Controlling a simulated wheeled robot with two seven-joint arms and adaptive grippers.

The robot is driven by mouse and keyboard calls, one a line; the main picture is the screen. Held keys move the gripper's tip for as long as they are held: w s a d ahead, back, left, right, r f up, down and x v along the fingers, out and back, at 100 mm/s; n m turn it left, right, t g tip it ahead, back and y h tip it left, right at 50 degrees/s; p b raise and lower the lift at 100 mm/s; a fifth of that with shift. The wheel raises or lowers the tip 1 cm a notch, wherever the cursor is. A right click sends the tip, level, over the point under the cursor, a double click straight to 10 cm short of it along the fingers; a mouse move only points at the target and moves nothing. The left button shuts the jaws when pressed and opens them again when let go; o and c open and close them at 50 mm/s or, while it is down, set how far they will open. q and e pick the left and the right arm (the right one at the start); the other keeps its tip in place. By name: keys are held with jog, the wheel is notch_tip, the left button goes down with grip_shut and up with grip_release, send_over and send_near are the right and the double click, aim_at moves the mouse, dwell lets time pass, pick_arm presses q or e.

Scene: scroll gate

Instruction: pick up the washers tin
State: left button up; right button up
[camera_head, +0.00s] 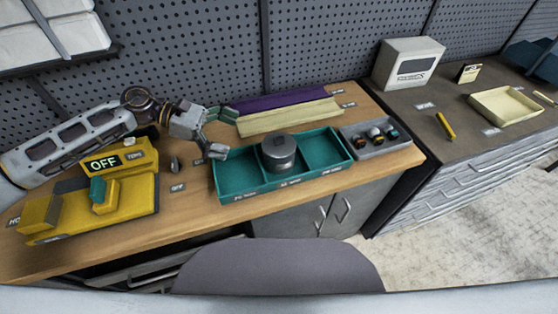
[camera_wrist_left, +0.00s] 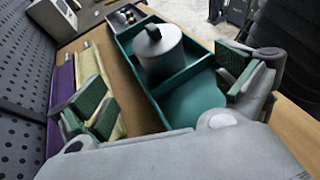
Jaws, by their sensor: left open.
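A round grey tin (camera_head: 279,152) with a knobbed lid stands upright in the middle compartment of the teal tray (camera_head: 266,188); I take it for the washers tin, though I see no readable label on it. My left gripper (camera_head: 223,133) is open and empty, to the left of the tin and over the back left of the tray. In the left wrist view the tin (camera_wrist_left: 160,58) shows beyond the spread fingers of the gripper (camera_wrist_left: 168,98), apart from both. The tin's base is partly hidden by the tray walls. My right gripper is not in view.
The tray's left and right compartments look empty. A grey box (camera_head: 375,137) with several small items sits right of the tray. Purple (camera_head: 280,100) and cream (camera_head: 290,118) strips lie behind it. A yellow device (camera_head: 128,190) reading OFF stands at left, near my left arm.

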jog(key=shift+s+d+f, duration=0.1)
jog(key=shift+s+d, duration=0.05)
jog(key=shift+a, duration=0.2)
pick_arm(q)
jog(key=p, duration=0.1)
send_near(279, 154)
jog(key=w+d+f, duration=0.3)
jog(key=shift+f, duration=0.3)
jog(key=shift+d+f, duration=0.3)
jog(key=shift+d, duration=0.35)
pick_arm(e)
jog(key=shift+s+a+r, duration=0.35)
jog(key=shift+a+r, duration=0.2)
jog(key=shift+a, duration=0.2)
